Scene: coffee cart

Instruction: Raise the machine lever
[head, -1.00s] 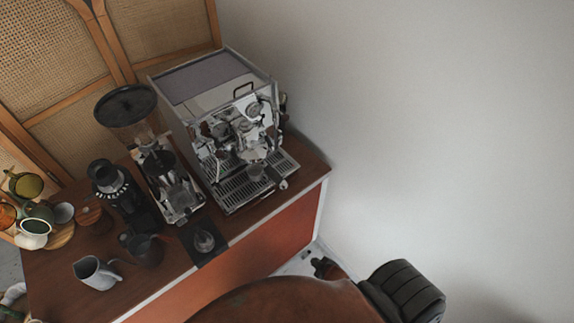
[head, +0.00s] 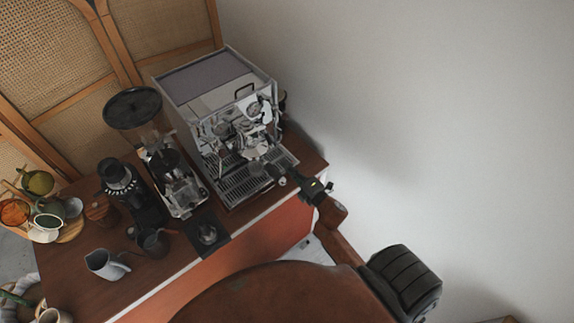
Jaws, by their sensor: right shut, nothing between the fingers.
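The silver espresso machine (head: 215,82) stands on the back right of the wooden cart. Its chrome front, with a gauge and group head (head: 256,142), faces the lower right. The lever is too small to tell apart from the other chrome parts there. My right gripper (head: 280,174) reaches in from the lower right, shut and empty, over the front right corner of the drip tray (head: 232,186). It is below and close to the group head; I cannot tell whether it touches anything. It partly hides the tray corner. My left gripper is out of view.
A grinder with a dark hopper (head: 133,108) stands left of the machine, beside a black grinder (head: 130,190). A white pitcher (head: 104,264) and a dark mat (head: 207,238) are near the cart's front edge. A pale wall bounds the right; the space before it looks free.

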